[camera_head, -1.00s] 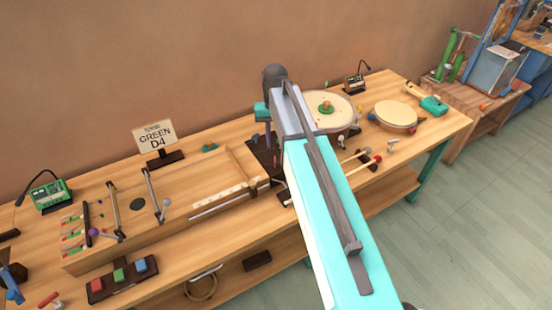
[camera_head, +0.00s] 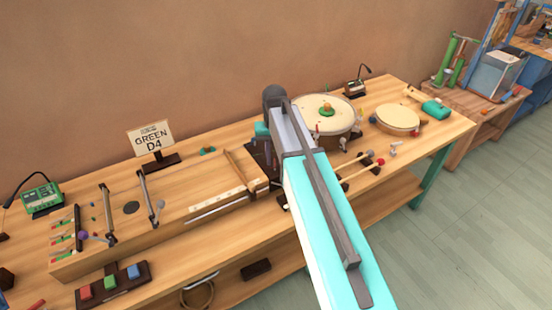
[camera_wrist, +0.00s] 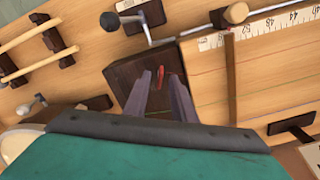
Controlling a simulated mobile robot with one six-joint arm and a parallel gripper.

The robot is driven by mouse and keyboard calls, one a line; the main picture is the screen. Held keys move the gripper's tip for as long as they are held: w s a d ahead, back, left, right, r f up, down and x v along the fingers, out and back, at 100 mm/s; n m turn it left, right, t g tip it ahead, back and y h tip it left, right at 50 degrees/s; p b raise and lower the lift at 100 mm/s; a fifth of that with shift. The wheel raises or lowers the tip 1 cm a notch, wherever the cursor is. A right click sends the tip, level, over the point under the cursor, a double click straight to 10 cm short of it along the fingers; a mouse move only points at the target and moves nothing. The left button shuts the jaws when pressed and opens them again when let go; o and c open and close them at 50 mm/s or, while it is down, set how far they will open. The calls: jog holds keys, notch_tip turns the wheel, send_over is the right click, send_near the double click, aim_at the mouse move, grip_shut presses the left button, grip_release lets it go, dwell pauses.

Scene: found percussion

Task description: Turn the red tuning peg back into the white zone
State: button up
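My gripper (camera_wrist: 160,78) shows in the wrist view with its two dark fingers apart, over a dark block (camera_wrist: 128,72). A small red piece (camera_wrist: 163,78) shows between the fingertips; I cannot tell what it is, and nothing is clearly held. In the head view my arm hides the fingers. The stringed wooden box (camera_head: 180,195) lies on the bench to the left. Its left end has small pegs with red, green and white markings (camera_head: 62,238). They are too small to tell which is the red peg or where it points.
A sign reading GREEN D4 (camera_head: 152,140) stands behind the box. Red, green and blue buttons (camera_head: 110,283) are in front. Drums (camera_head: 398,120), mallets (camera_head: 362,170) and a crank (camera_wrist: 134,20) crowd the right. A green meter (camera_head: 42,197) stands at left.

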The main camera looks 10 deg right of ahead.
grip_shut()
jog(key=shift+d, duration=0.1)
jog(key=shift+n, duration=0.3)
jog(key=n, duration=0.4)
jog(key=shift+n, duration=0.3)
jog(key=n, duration=0.5)
jog(key=shift+n+p, duration=0.3)
jog(key=shift+p, duration=0.05)
